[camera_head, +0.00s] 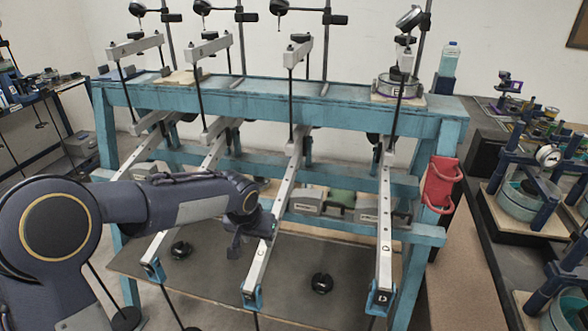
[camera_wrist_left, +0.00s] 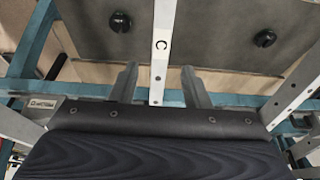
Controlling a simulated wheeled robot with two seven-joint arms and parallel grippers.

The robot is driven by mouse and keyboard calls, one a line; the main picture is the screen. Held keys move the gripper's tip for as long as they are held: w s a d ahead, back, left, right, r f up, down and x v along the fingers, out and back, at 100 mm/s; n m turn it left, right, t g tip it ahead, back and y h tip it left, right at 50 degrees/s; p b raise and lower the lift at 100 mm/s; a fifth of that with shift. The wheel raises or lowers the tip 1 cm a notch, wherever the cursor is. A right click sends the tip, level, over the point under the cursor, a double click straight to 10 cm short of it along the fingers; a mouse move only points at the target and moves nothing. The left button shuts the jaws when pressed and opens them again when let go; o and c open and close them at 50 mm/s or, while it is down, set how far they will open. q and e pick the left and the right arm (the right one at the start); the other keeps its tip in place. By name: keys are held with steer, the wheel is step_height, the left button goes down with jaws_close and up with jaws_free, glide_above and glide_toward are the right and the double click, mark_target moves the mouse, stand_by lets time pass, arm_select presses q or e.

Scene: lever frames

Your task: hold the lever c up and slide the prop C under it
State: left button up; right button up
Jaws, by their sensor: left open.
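Lever c (camera_head: 285,190) is a long pale metal bar sloping down toward me, with a blue fitting (camera_head: 251,297) at its near end. The letter C shows on the lever in the left wrist view (camera_wrist_left: 160,48). My left gripper (camera_head: 250,230) is at the lever's lower part. In the left wrist view its fingers (camera_wrist_left: 160,85) are open, one on each side of the bar, with gaps beside it. I cannot tell which thing is prop C; no such label is readable. My right gripper is not in view.
Similar levers stand either side, including one marked D (camera_head: 386,230) to the right. Round black knobs (camera_head: 322,283) sit on the grey board (camera_head: 215,275) below. The blue frame (camera_head: 260,100) stands behind. A red holder (camera_head: 440,184) hangs at its right end.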

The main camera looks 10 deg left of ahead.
mark_target(262, 250)
arm_select(q)
steer(key=b+x, duration=0.5)
steer(key=x, duration=0.4)
steer(key=shift+s+a+f, duration=0.1)
